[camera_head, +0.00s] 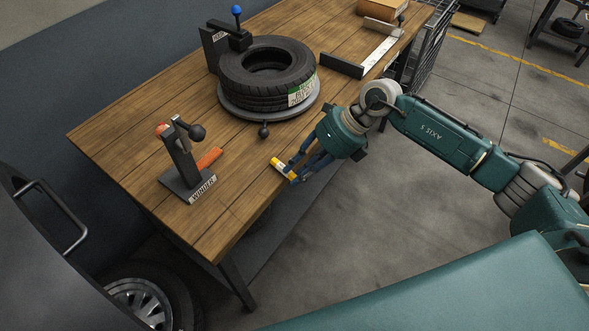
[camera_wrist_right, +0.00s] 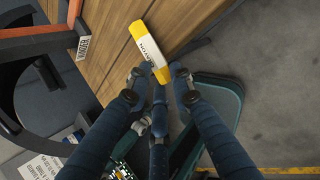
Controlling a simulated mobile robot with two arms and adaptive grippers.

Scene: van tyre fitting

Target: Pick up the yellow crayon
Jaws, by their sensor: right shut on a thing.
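The yellow crayon (camera_head: 279,165) has a white label band and shows at the front edge of the wooden table. In the right wrist view the crayon (camera_wrist_right: 149,48) sticks out beyond the fingertips, with its near end between them. My right gripper (camera_head: 293,173) is shut on that end; its fingers also show in the right wrist view (camera_wrist_right: 158,76). I cannot tell whether the crayon touches the table top. My left gripper is not in view.
A tyre (camera_head: 266,72) lies on a round stand behind. Bare table surrounds the winder.

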